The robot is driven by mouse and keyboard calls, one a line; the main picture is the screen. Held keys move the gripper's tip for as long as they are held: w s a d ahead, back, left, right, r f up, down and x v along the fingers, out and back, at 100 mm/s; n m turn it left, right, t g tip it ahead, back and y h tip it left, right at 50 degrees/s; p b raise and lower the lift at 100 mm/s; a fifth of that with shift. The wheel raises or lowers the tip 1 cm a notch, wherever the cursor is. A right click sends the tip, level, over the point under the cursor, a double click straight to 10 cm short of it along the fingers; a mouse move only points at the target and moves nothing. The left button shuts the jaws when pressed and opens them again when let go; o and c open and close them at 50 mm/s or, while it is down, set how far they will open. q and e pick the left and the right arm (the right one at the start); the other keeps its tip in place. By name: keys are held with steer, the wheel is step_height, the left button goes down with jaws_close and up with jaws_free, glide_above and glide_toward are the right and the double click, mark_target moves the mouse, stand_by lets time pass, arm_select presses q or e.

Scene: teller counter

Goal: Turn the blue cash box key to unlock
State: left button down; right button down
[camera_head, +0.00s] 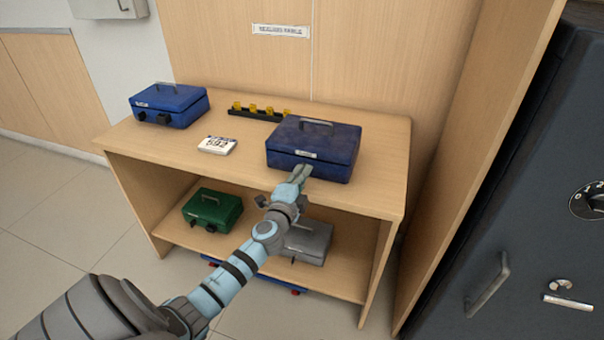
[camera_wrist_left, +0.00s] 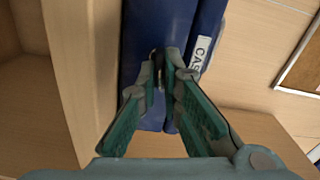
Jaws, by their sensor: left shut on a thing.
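A dark blue cash box (camera_head: 313,142) with a grey top handle and a small white label sits on the right of the cabinet top. My left gripper (camera_head: 303,173) is at its front face, below the label. In the left wrist view the blue cash box (camera_wrist_left: 150,35) fills the middle, turned on its side, with its label at right. There the fingertips of my left gripper (camera_wrist_left: 165,72) are closed on a small dark piece at the box front, the key (camera_wrist_left: 158,56). The fingers mostly hide the key, so its angle cannot be told. My right gripper is not in view.
Another blue cash box (camera_head: 168,105) stands at the left of the top. A number card (camera_head: 217,145) and a black rack with yellow pieces (camera_head: 258,110) lie between. A green box (camera_head: 212,209) and a grey box (camera_head: 308,243) are on the shelf below. A dark safe (camera_head: 530,200) stands right.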

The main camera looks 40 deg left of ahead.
arm_select(q)
steer(key=shift+f+m, duration=0.15)
steer(key=shift+m, duration=0.95)
steer(key=c, duration=1.8)
jaws_free()
steer(key=shift+o, duration=0.2)
steer(key=v, duration=1.2)
steer(key=shift+d, duration=0.1)
